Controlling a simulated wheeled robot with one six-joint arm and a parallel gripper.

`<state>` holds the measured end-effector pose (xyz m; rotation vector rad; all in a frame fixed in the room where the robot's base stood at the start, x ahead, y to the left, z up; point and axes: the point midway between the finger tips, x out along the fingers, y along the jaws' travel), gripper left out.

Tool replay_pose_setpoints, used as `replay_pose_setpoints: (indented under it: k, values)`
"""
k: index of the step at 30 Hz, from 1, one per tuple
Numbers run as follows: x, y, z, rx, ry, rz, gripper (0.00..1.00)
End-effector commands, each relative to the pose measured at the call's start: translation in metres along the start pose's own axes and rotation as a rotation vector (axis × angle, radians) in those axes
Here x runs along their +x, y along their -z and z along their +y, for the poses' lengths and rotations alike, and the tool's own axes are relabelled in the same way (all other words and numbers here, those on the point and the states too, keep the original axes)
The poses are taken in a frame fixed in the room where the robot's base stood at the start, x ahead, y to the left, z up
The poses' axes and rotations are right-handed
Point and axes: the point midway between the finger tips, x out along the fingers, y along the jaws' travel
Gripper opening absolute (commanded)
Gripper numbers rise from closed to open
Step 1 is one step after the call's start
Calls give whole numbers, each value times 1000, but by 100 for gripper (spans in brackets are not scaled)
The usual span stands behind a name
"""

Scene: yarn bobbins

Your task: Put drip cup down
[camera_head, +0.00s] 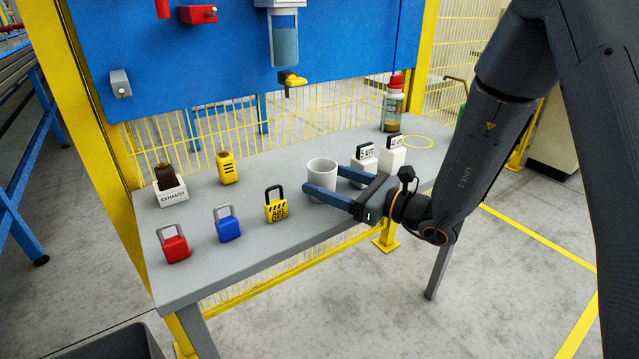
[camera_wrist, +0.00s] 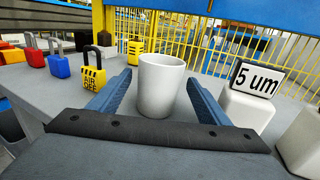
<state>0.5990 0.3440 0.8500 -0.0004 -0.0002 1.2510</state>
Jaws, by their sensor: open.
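The drip cup (camera_head: 322,174) is a plain white cup standing upright on the grey table (camera_head: 240,262). In the wrist view the cup (camera_wrist: 160,84) stands between my two blue fingers, with a gap visible on each side. My gripper (camera_head: 320,183) is open around the cup, low over the table near its front edge. In the wrist view my gripper (camera_wrist: 160,92) reaches to both sides of the cup. The near finger hides part of the cup's lower side in the head view.
A yellow padlock (camera_head: 276,204), a blue padlock (camera_head: 227,224) and a red padlock (camera_head: 173,243) stand to the left. A white block labelled 5 um (camera_wrist: 246,100) stands close to the right finger. A bottle (camera_head: 392,105) stands at the back right. A spout (camera_head: 291,79) hangs above.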

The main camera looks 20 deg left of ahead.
Motion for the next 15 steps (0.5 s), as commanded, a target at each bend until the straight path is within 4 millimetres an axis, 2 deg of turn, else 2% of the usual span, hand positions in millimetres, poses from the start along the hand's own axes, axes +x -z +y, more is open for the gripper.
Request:
replay_pose_setpoints:
  k: [5,12,15]
  values:
    - [14,0,1,0,-3,0,71]
    - [48,-2,2,0,-3,0,71]
    - [55,-1,1,0,-3,0,71]
